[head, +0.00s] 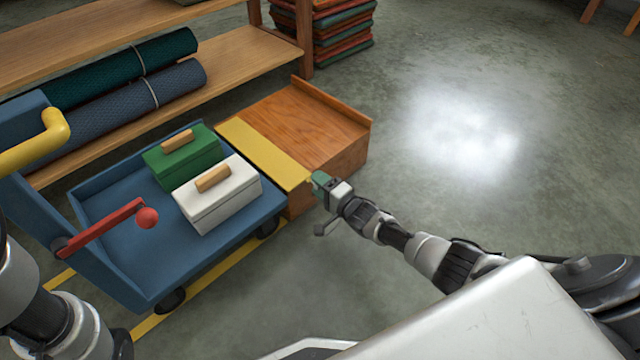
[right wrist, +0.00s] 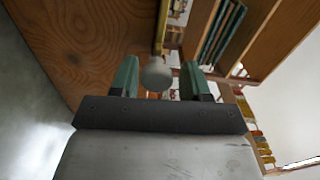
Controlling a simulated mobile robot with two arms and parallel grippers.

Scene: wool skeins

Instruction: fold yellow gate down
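The yellow gate (head: 262,150) is a flat yellow panel along the cart-side edge of the wooden platform (head: 310,125). In the right wrist view it shows as a thin yellow strip (right wrist: 162,25) beside the wood. I cannot tell its exact tilt. My right gripper (head: 319,181) is at the gate's near corner. In the right wrist view its green fingers (right wrist: 163,72) stand apart, with a grey round knob (right wrist: 157,76) between or just beyond them; contact is unclear. Part of my left arm shows at lower left in the head view, but its gripper is out of view.
A blue cart (head: 130,245) beside the platform carries a green box (head: 182,160) and a white box (head: 218,197). It has a red lever (head: 100,228) and a yellow handle (head: 35,147). A wooden shelf (head: 235,60) stands behind. The floor at right is clear.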

